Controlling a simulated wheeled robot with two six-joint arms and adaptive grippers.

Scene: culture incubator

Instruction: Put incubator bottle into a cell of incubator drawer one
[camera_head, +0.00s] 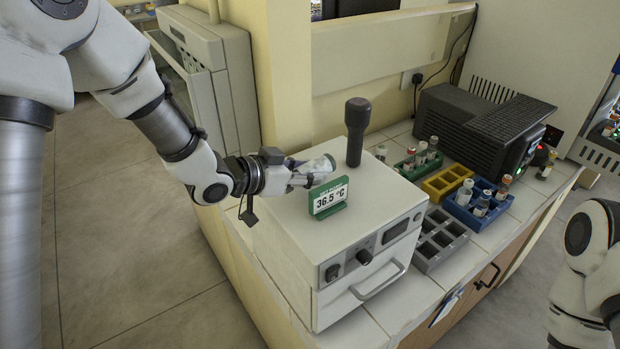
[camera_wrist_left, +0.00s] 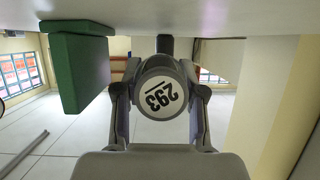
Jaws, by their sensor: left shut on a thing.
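My left gripper (camera_head: 300,176) is shut on a bottle (camera_head: 321,166) and holds it lying on its side, low at the top of the white incubator (camera_head: 290,225). I cannot tell whether the bottle touches the top. In the left wrist view the bottle's round end (camera_wrist_left: 161,97) faces me with the number 293, between the two fingers of the left gripper (camera_wrist_left: 160,110). No open drawer shows there. My right arm shows at the right edge; its gripper is out of view.
A green sign (camera_head: 328,198) reading 36.5 °C stands close beside the bottle, also in the left wrist view (camera_wrist_left: 78,65). A dark upright post (camera_head: 356,130) stands behind. Grey (camera_head: 437,243), yellow, blue and green racks and a black device (camera_head: 470,125) fill the counter.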

